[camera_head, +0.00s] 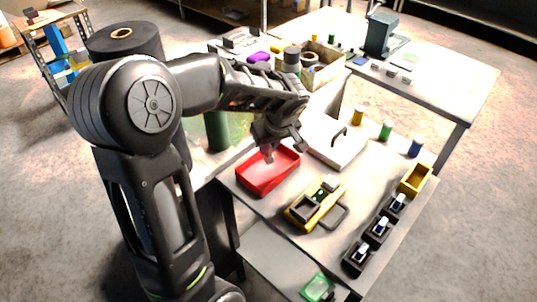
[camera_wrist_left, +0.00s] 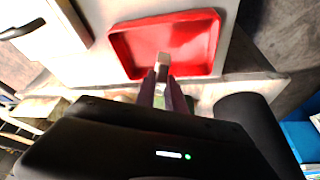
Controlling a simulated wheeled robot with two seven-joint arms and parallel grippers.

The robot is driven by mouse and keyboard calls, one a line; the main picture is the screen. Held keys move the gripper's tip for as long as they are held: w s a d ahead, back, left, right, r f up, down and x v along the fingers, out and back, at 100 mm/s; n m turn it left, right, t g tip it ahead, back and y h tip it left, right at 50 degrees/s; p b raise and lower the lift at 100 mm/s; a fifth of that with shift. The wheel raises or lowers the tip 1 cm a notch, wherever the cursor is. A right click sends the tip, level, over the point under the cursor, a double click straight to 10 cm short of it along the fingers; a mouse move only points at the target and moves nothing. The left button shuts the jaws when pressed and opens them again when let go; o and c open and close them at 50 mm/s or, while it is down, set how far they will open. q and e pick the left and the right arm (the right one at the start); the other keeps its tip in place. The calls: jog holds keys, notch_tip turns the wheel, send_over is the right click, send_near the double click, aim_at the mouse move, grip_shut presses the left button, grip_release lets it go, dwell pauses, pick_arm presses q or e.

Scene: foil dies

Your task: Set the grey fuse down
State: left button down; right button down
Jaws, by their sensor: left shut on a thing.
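My left gripper (camera_head: 271,147) is over the red tray (camera_head: 268,178) on the workbench, pointing down. In the left wrist view its fingers (camera_wrist_left: 162,84) are shut on a small grey block, the grey fuse (camera_wrist_left: 163,61), held at the fingertips. The red tray (camera_wrist_left: 190,38) lies behind and below the fuse in that view, and its visible floor looks empty. I cannot tell whether the fuse touches the tray. In the head view the fuse is too small to make out clearly. My right gripper is not in view.
A yellow holder (camera_head: 315,205) with dark parts stands right of the tray. A white box (camera_head: 337,143) with a dark handle is behind it. Black fixtures (camera_head: 378,229) line the right edge, near a yellow bin (camera_head: 415,180). Several coloured cylinders stand at the back. A dark green cylinder (camera_head: 217,131) stands left.

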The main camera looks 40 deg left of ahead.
aim_at(269, 156)
pick_arm(q)
jog(key=shift+f, duration=1.85)
jog(key=shift+f, duration=0.1)
jog(key=c, duration=1.4)
grip_release()
jog(key=v, duration=1.2)
jog(key=shift+b, duration=0.45)
jog(key=shift+s, duration=0.1)
